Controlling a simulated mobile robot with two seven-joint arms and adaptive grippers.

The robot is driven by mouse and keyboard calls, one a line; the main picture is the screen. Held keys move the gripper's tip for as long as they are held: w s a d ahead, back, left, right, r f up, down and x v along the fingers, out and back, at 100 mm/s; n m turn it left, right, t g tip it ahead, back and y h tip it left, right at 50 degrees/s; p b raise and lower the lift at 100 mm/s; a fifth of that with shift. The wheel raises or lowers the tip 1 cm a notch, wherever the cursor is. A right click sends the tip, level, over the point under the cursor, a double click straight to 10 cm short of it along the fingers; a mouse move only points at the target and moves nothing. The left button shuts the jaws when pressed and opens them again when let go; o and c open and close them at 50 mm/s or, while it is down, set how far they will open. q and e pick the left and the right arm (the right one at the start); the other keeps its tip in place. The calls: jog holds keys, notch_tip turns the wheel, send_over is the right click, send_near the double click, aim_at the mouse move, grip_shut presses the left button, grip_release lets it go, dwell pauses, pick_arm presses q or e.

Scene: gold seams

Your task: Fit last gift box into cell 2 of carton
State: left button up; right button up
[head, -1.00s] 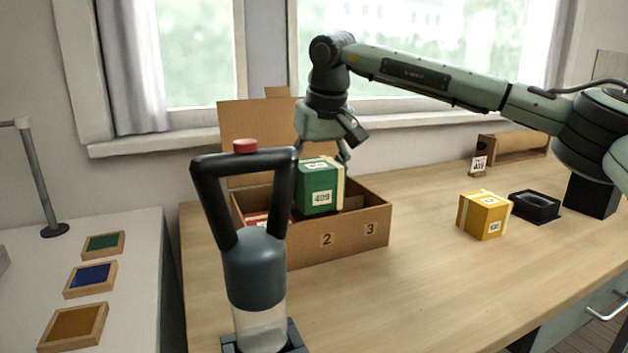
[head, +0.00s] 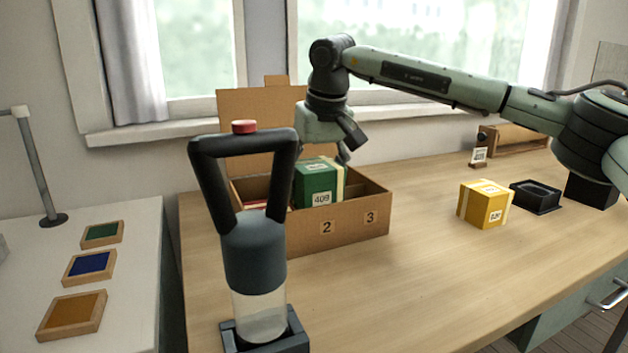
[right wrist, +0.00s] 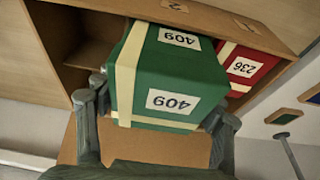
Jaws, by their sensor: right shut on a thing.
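The green gift box (head: 317,185) has cream ribbon and 409 labels. My right gripper (head: 323,153) is shut on it from above, and its fingers show either side of the box (right wrist: 168,78) in the right wrist view. The open cardboard carton (head: 350,228) has 2 and 3 on its front wall. The green box is upright, its lower part hidden behind that wall near the 2; I cannot see whether it touches the bottom. A red gift box (right wrist: 245,66) labelled 236 sits in the neighbouring cell. The cell on the 3 side looks empty. My left gripper is not in view.
A yellow gift box (head: 484,204) and a black tray (head: 536,196) stand on the table to the right. A black-handled tool (head: 255,250) stands in front of the carton. Colour tiles (head: 90,266) lie on the left table.

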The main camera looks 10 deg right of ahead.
jog(key=shift+f, duration=0.45)
jog(key=shift+r, duration=0.1)
jog(key=o, duration=1.4)
jog(key=shift+o, duration=0.2)
jog(key=shift+o, duration=0.9)
